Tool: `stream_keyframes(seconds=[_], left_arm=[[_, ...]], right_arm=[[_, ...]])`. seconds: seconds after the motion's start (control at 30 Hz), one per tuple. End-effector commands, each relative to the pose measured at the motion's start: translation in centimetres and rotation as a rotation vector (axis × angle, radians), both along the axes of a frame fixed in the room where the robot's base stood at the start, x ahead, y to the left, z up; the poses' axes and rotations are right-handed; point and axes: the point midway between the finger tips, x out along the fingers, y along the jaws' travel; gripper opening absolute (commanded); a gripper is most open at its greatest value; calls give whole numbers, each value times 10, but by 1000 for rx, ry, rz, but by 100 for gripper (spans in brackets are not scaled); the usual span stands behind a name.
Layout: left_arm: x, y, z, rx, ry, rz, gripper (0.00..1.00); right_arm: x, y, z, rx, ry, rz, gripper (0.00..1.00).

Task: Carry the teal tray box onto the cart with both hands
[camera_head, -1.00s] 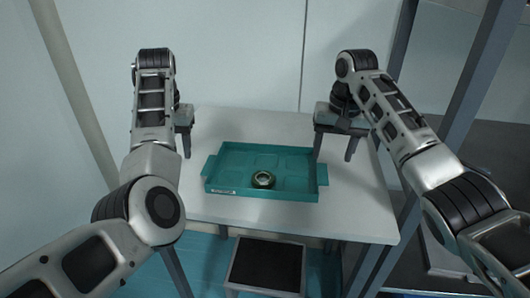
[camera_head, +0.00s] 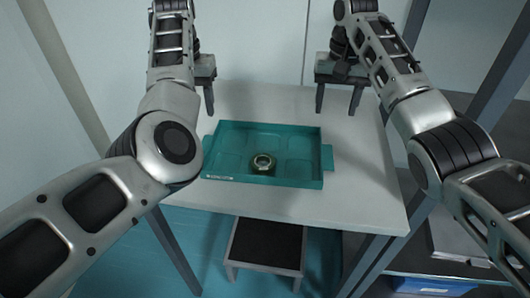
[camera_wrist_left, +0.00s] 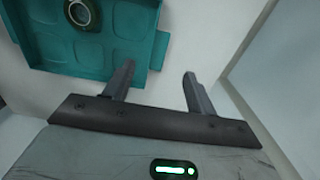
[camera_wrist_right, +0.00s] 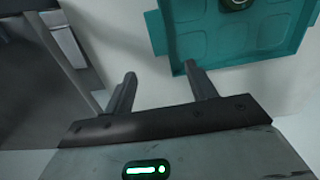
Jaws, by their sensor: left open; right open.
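The teal tray box (camera_head: 290,181) sits on the white table, with a tab handle at its right end and its left handle partly hidden by my left arm. A dark green ring-shaped item (camera_head: 262,163) lies inside it. My left gripper (camera_head: 205,103) is open and empty, beyond the tray's far left corner in the head view. My right gripper (camera_head: 337,108) is open and empty, beyond its far right corner. The tray also shows in the left wrist view (camera_wrist_left: 115,50) and right wrist view (camera_wrist_right: 205,48), with both grippers apart from it. I cannot surely identify the cart.
The white table (camera_head: 350,205) has free room around the tray. A low black-topped stand (camera_head: 265,243) is below its front edge. Grey frame posts (camera_head: 478,95) rise at the right, with a blue item (camera_head: 435,286) low down there.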

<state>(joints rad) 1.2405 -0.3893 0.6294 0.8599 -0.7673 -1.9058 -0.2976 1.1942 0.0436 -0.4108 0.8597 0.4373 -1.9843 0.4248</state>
Motion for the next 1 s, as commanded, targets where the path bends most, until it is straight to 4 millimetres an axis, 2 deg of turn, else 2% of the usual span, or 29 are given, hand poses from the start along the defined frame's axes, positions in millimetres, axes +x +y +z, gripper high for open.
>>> stream_keyframes(seconds=[0.03, 0.2, 0.5, 0.7, 1.0], left_arm=[[-1, 0, -12, 0, 5, -1, 56], [-1, 0, -47, 0, 5, 0, 56], [-1, 0, -100, 1, 3, -1, 56], [0, 1, -119, 1, 2, 1, 56], [0, 1, -123, 1, 1, 1, 56]], right_arm=[[-1, -2, -12, -3, 3, -2, 56], [-1, -2, -46, -3, 2, -2, 56], [-1, -2, -100, -2, 2, -3, 56], [0, -1, -118, -2, -1, -1, 56], [0, -1, -122, -1, -1, -1, 56]])
